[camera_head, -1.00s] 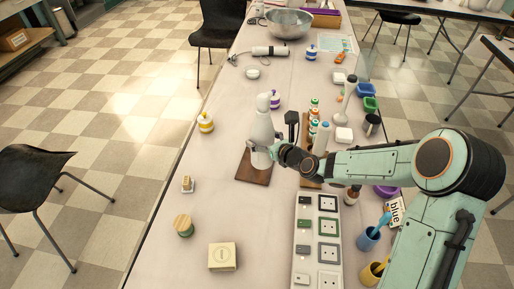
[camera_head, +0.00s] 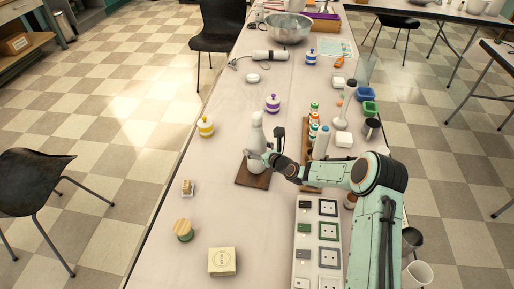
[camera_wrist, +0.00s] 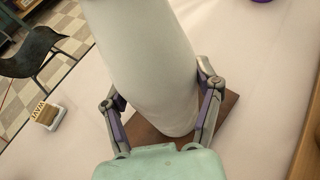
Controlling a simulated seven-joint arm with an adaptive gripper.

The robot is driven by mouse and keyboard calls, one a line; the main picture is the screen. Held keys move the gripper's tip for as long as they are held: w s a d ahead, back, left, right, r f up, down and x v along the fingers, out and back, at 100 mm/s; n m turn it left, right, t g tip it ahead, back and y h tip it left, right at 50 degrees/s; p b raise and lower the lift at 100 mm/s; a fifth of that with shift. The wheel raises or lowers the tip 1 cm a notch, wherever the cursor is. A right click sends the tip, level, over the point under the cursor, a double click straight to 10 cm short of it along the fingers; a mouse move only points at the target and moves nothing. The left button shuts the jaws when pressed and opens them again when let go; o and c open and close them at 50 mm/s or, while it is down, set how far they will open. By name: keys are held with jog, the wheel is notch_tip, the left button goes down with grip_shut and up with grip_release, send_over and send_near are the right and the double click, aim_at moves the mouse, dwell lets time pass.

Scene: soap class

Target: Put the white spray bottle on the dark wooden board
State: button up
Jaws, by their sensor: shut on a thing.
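The white spray bottle (camera_head: 257,133) stands upright over the dark wooden board (camera_head: 244,180), within its outline. Its base looks to be on the board or just above it; I cannot tell which. My gripper (camera_head: 260,157) is shut on the bottle's lower part, reaching in from the right. In the wrist view the bottle (camera_wrist: 150,60) fills the middle between my two fingers, and the board (camera_wrist: 226,106) shows below and beside its base. The bottle's top is out of the wrist view.
Right of the board stand several small bottles on a rack (camera_head: 306,135). A yellow-striped jar (camera_head: 205,126) and a purple-striped jar (camera_head: 273,103) stand behind the board. The table left of the board is mostly clear.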

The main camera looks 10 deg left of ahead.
jog(key=o, duration=1.2)
jog(key=shift+f, duration=0.15)
